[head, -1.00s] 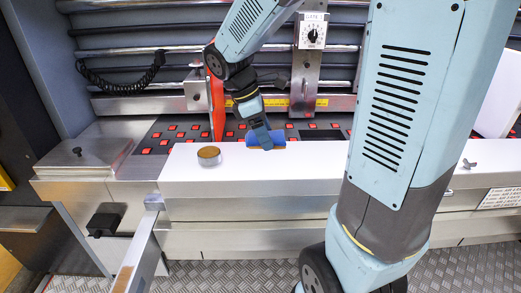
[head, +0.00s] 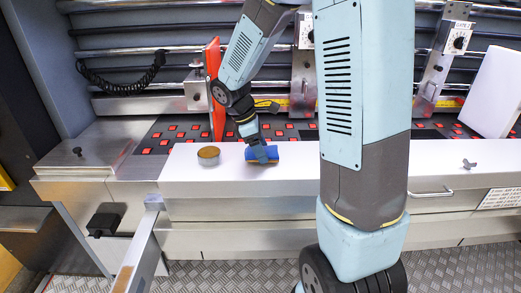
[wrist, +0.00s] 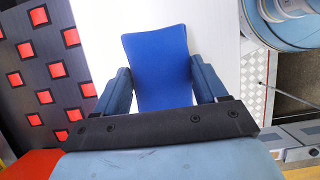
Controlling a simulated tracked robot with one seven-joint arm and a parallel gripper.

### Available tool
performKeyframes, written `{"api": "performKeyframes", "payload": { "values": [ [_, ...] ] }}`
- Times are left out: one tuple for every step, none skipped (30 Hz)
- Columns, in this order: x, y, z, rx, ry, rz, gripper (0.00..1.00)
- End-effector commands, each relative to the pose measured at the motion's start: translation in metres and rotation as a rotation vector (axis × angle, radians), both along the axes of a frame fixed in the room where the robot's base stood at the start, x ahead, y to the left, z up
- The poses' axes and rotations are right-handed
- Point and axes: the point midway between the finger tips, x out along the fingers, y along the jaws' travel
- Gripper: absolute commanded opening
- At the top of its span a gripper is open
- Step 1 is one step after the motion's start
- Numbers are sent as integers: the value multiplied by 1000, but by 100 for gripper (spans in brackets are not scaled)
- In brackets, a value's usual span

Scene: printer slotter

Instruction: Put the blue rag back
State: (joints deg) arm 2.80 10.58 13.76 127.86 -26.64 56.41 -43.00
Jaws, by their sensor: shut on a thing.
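The blue rag (head: 262,155) is at the white ledge (head: 290,180), between the fingers of my gripper (head: 262,151). In the wrist view the blue rag (wrist: 158,65) lies between both fingers of my gripper (wrist: 163,88), which is shut on it. The rag looks like a curved roll with a brownish lower edge in the head view. I cannot tell whether it touches the ledge.
A round tin with a brown top (head: 208,155) stands on the ledge left of the rag. A red upright plate (head: 214,88) stands behind. A small wing-shaped part (head: 469,163) and a white panel (head: 492,92) are at right. The ledge's front is clear.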

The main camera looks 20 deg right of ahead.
Motion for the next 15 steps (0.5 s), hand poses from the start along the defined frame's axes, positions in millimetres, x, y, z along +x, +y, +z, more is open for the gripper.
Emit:
{"api": "performKeyframes", "payload": {
  "values": [
    [0, 0, -5, -1, 2, 1, 47],
    [0, 0, -6, 0, 0, 1, 47],
    [0, 0, -6, 1, -1, 1, 47],
    [0, 0, -6, 1, -1, 1, 47],
    [0, 0, -6, 1, -1, 1, 47],
    [0, 0, -6, 1, -1, 1, 47],
    [0, 0, -6, 1, -1, 1, 47],
    [0, 0, -6, 1, -1, 1, 47],
    [0, 0, -6, 1, -1, 1, 47],
    [0, 0, -6, 1, -1, 1, 47],
    [0, 0, -7, 1, -1, 1, 47],
    [0, 0, -7, 1, -1, 1, 74],
    [0, 0, -7, 1, -1, 1, 76],
    [0, 0, -7, 1, -1, 1, 79],
    [0, 0, -7, 1, -1, 1, 83]
  ]
}}
